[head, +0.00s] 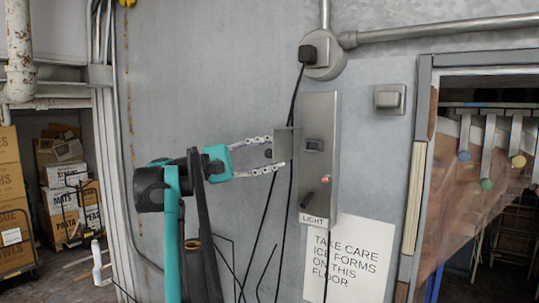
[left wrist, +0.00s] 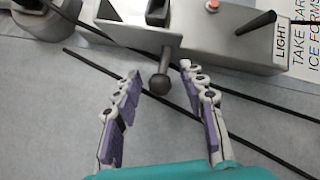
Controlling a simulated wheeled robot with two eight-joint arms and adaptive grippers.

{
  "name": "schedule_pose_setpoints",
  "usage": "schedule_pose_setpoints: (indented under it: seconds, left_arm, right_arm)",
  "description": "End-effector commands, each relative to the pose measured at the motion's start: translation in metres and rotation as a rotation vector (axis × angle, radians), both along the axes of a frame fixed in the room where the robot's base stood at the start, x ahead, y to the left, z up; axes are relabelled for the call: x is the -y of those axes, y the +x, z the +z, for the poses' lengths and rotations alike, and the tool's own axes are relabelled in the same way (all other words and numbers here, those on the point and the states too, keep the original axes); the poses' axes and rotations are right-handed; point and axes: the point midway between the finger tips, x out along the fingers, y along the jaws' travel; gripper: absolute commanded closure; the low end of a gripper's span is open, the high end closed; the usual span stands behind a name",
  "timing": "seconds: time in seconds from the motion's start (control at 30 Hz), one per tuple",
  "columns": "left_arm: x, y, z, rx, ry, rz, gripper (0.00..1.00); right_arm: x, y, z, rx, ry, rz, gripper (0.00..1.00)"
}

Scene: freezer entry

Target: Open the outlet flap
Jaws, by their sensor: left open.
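A grey metal flap (head: 284,143) juts out from the left side of the light switch panel (head: 318,160). It also shows at the top of the left wrist view (left wrist: 120,27). A dark round knob (left wrist: 160,84) on a short stem sticks out from the flap; it also shows in the head view (head: 268,154). My left gripper (head: 272,154) is open, with one finger on either side of the knob. In the left wrist view its fingertips (left wrist: 160,72) stand apart from the knob, with gaps on both sides. My right gripper is not in view.
The panel has a dark lever (head: 307,200) and a red button (left wrist: 212,5). A black plug (head: 308,54) sits in a round box above, and its cable hangs down behind the flap. A paper notice (head: 350,258) is below. The grey wall left of the panel is largely bare.

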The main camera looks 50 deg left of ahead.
Motion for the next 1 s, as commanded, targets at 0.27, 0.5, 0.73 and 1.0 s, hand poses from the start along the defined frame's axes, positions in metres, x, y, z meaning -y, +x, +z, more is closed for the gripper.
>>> schedule_pose_setpoints:
  seconds: [0.27, 0.5, 0.73, 1.0]
  left_arm:
    - [-0.017, -0.036, -0.006, 0.000, 0.000, 0.005, 0.59]
    - [-0.037, -0.083, -0.013, 0.000, 0.000, 0.003, 0.59]
    - [-0.046, -0.106, -0.017, 0.000, 0.000, 0.001, 0.59]
    - [-0.047, -0.108, -0.018, 0.000, 0.000, 0.000, 0.59]
  right_arm:
    - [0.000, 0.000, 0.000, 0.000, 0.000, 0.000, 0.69]
    - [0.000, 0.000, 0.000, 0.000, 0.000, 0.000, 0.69]
    - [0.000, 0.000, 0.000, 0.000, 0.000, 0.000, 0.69]
    - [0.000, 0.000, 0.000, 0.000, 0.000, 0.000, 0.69]
